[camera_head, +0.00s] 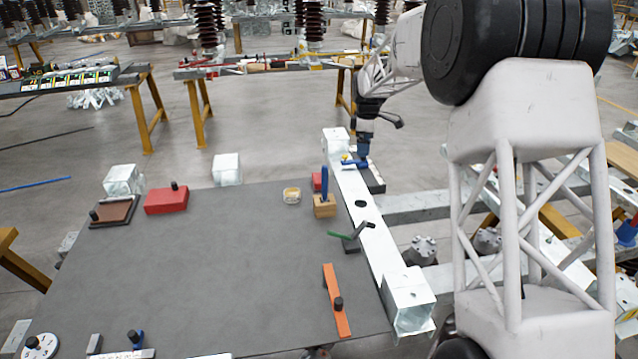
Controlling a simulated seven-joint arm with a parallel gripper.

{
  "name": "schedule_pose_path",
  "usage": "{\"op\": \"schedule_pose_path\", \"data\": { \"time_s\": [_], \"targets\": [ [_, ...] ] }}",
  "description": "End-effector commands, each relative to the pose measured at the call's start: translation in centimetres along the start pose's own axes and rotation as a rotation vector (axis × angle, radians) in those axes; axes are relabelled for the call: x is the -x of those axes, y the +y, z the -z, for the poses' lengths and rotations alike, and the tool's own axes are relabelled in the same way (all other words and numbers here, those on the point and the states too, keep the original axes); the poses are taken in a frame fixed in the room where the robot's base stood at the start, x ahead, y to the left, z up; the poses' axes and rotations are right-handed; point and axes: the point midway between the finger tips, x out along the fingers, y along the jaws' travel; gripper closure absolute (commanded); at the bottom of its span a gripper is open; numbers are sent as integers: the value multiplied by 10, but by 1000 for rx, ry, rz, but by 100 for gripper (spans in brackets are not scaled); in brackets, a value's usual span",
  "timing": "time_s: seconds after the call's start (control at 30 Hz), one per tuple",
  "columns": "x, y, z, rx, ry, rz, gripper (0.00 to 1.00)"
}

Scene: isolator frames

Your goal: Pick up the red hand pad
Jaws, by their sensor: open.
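A red block-like pad (166,200) with a black knob on top lies near the far left edge of the dark grey table top. I take it to be the hand pad. A smaller red piece (317,181) shows partly behind a wooden block at the far right of the table. My gripper (359,160), with blue parts at its end, is over the white beam on the table's right side, well to the right of the red pad. It is open. It is small in view, and I see nothing clearly held in it.
The grey table top (215,270) is clear in the middle. A brown pad (112,212) lies left of the red pad. A wooden block with a blue handle (325,207), a green-handled tool (351,237) and an orange strip (337,302) lie along the right. A white beam (368,215) edges it.

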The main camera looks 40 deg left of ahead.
Motion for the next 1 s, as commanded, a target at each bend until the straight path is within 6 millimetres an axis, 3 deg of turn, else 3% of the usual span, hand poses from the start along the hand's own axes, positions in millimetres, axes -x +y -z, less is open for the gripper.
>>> {"op": "schedule_pose_path", "data": {
  "time_s": [0.4,0.6,0.8,1.0],
  "targets": [
    [-83,36,104,251,-2,27,0],
    [-113,44,141,342,-1,34,0],
    [-126,47,156,381,-1,38,0],
    [-127,47,158,385,-1,38,0]
  ]
}}
